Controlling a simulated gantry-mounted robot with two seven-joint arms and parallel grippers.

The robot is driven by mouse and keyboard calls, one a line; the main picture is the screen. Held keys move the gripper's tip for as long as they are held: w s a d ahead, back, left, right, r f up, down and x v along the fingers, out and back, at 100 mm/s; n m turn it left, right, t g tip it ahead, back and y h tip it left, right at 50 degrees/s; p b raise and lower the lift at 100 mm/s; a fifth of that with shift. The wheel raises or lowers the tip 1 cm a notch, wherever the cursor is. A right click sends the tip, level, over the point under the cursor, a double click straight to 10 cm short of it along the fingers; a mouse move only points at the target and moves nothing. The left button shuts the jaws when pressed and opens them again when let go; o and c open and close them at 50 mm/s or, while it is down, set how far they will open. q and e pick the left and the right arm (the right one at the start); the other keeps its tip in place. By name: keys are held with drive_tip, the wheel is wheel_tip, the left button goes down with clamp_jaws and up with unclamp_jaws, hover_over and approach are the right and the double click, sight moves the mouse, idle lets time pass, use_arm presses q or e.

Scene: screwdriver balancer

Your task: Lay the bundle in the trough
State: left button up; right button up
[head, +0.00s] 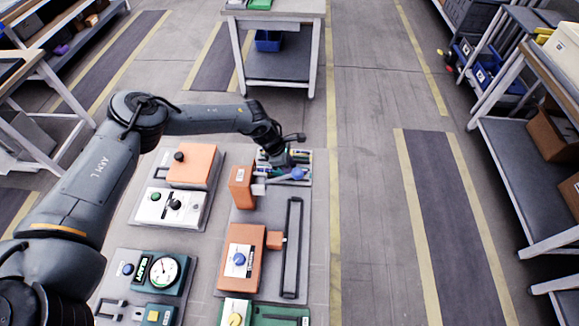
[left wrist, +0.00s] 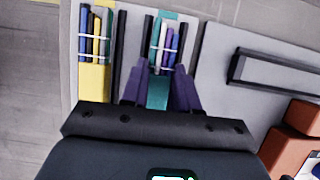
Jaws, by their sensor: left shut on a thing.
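In the left wrist view, a bundle of thin blue, purple and white sticks with a teal lower end (left wrist: 158,92) is tied with white bands. My left gripper (left wrist: 160,88) is shut on its teal end, one purple finger on each side. Dark rails also flank the held bundle's lane; I cannot tell whether the bundle touches the floor there. In the head view my left gripper (head: 287,164) is over the board's far right corner, largely hidden by its wrist. My right gripper is out of view.
A long black frame (head: 291,247) lies nearer on the same board; it also shows in the left wrist view (left wrist: 272,72). Orange blocks (head: 241,186) stand left of it. Panels with knobs and a gauge (head: 163,270) fill the left side.

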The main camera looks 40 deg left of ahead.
use_arm(q)
drive_tip(key=o, duration=1)
drive_tip(key=shift+f, duration=0.1)
drive_tip(key=shift+s+a+r, duration=0.1)
drive_tip(key=shift+r, duration=0.4)
drive_tip(key=p+v, duration=0.1)
drive_tip(key=v, duration=1)
drive_tip(key=shift+r+p, duration=0.1)
drive_tip(key=shift+p, duration=0.25)
drive_tip(key=shift+r, duration=0.1)
